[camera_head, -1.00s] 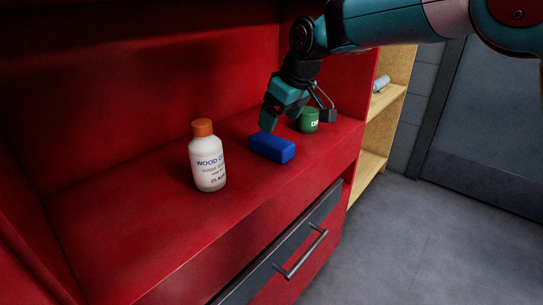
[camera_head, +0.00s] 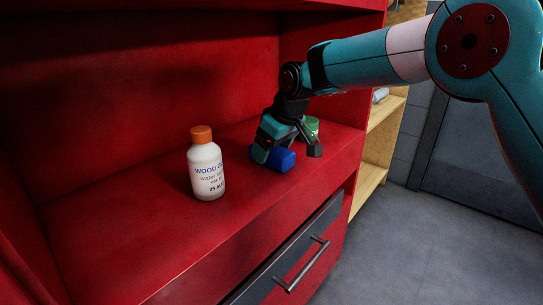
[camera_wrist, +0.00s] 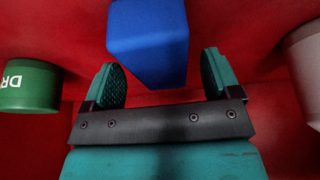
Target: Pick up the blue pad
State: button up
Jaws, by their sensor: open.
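The blue pad (camera_head: 281,160) is a small block lying on the red shelf (camera_head: 130,215), partly hidden by my gripper in the head view. My gripper (camera_head: 277,160) is low over the shelf at the pad, with its jaws apart. In the wrist view the blue pad (camera_wrist: 148,42) stands just ahead of the gap between my two teal fingertips (camera_wrist: 160,78). The fingers lie to either side of its near end, and neither visibly touches it.
A white wood glue bottle (camera_head: 206,170) with an orange cap stands left of the pad, and shows pale at the right in the wrist view (camera_wrist: 304,58). A green container (camera_head: 312,125) is close behind my gripper, at left in the wrist view (camera_wrist: 30,86). A drawer handle (camera_head: 303,265) sticks out below.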

jog(key=shift+f, duration=0.2)
dwell(0.3)
jog(key=c, duration=1)
jog(key=shift+r, duration=0.15)
